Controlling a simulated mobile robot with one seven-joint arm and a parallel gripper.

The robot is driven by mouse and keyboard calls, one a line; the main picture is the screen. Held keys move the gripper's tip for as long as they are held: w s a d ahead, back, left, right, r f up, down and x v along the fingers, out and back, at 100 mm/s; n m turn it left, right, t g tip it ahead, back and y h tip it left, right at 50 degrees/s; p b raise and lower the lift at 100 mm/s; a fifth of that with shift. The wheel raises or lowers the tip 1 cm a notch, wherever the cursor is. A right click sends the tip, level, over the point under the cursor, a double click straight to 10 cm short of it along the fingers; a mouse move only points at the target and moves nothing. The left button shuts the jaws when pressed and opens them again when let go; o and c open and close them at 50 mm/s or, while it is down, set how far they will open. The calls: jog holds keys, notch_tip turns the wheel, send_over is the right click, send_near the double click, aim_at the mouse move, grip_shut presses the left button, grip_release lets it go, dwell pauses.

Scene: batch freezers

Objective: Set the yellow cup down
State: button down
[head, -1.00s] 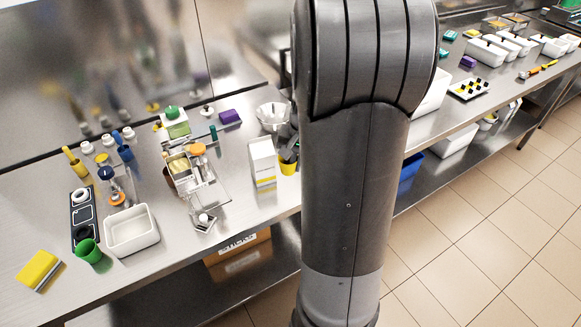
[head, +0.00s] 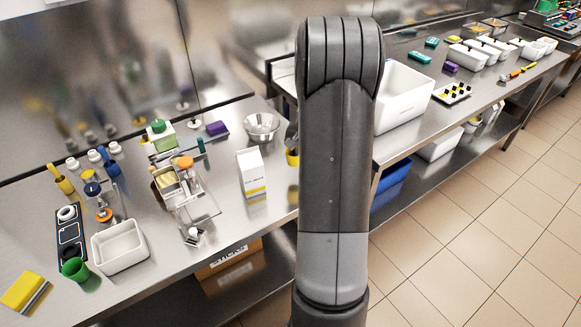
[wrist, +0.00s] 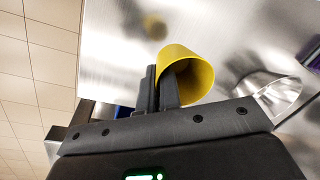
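The yellow cup (wrist: 203,68) is at the end of my gripper (wrist: 160,88) in the wrist view. One dark finger reaches inside its mouth and the other is outside, so the fingers are shut on its wall. The cup's mouth faces the wrist camera. In the head view a sliver of the yellow cup (head: 292,158) shows beside my arm, with a yellow reflection below it on the steel. My arm hides most of the cup and the gripper there. I cannot tell whether the cup's base touches the bench.
A white carton (head: 252,174) stands left of the cup, and a metal bowl (head: 261,127) sits behind it; the bowl also shows in the wrist view (wrist: 270,93). A purple block (head: 217,128) lies farther left. Bare steel bench (head: 225,184) shows around the carton. A white bin (head: 405,96) is to the right.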

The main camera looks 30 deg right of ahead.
aim_at(291, 175)
jog(key=w+a+f, duration=0.1)
jog(key=w+f, duration=0.1)
jog(key=shift+w+a, duration=0.35)
jog(key=shift+a, duration=0.05)
jog(key=shift+f, duration=2)
jog(key=c, duration=1.6)
grip_release()
jog(key=shift+f, duration=0.15)
